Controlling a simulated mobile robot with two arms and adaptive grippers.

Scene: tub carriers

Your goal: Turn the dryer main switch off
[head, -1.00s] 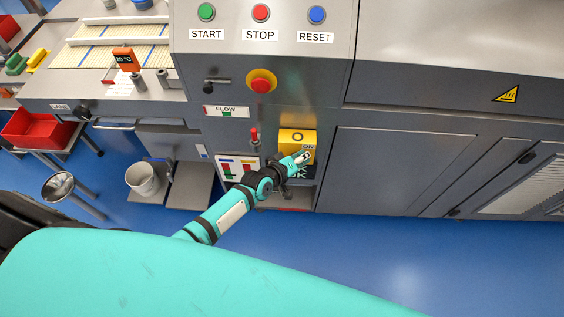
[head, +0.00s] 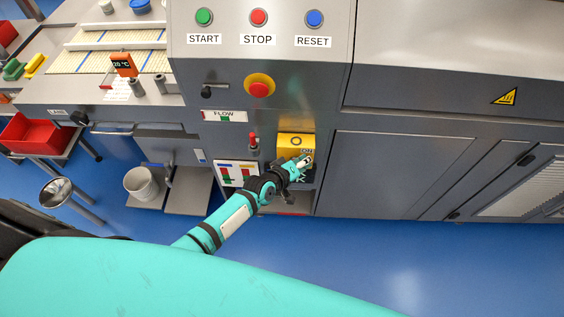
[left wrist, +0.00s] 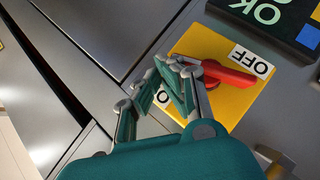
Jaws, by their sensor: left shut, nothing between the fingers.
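The dryer main switch has a yellow plate (head: 284,147) low on the grey panel, with an ON label at its right side. The left wrist view shows the yellow plate (left wrist: 237,101), a red handle (left wrist: 228,76) and an OFF label (left wrist: 250,62). One end of the handle lies close to OFF; its exact setting is hard to tell. My left gripper (head: 304,161) is at the plate and hides its lower part. In the left wrist view its fingers (left wrist: 176,68) are shut and empty beside the handle; contact is unclear. My right gripper is out of view.
Above are a red emergency button (head: 260,90) and the START (head: 204,17), STOP (head: 258,17) and RESET (head: 315,18) buttons. A small red lever (head: 253,139) stands left of the plate. A black OK sign (left wrist: 269,15) adjoins the plate. Blue floor is clear at lower right.

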